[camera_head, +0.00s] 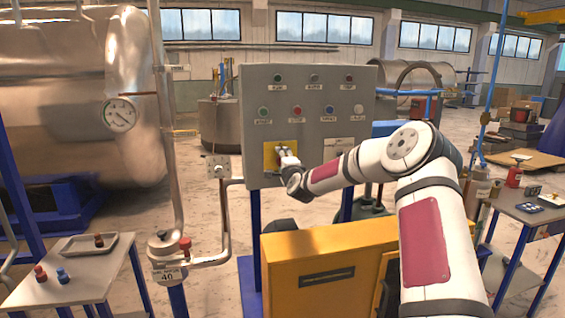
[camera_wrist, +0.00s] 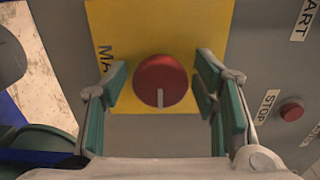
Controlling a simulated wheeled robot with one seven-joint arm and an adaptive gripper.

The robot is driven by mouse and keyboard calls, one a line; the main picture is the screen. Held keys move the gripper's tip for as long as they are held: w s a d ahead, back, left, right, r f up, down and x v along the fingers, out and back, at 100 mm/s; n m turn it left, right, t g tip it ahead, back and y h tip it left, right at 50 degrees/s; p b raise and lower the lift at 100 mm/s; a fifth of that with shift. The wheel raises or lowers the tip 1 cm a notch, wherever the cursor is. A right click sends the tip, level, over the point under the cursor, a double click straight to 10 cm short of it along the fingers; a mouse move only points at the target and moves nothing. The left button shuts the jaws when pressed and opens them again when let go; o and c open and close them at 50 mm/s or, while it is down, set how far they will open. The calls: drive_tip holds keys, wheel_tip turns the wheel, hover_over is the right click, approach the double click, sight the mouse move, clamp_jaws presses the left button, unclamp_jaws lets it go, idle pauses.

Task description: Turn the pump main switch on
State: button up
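The pump main switch is a red round knob with a pale pointer line, on a yellow plate of the grey control panel. In the wrist view the knob (camera_wrist: 161,82) sits between my gripper's two fingers, and its line points toward the bottom of the picture. My gripper (camera_wrist: 162,98) is open, with a finger on each side of the knob and gaps between. In the head view my gripper (camera_head: 284,160) is at the yellow plate (camera_head: 269,154) and hides most of the knob. Part of the plate's lettering, "MA", shows beside the left finger.
The control panel (camera_head: 325,100) carries several push buttons above the switch. A red stop button (camera_wrist: 291,110) is right of my gripper in the wrist view. A yellow cabinet (camera_head: 320,255) stands below the panel. A pipe with a small box (camera_head: 217,168) runs left of it.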

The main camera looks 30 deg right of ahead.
drive_tip(key=shift+s, duration=0.1)
drive_tip(key=v, duration=1.1)
drive_tip(key=shift+s, duration=0.35)
drive_tip(key=shift+a, duration=0.15)
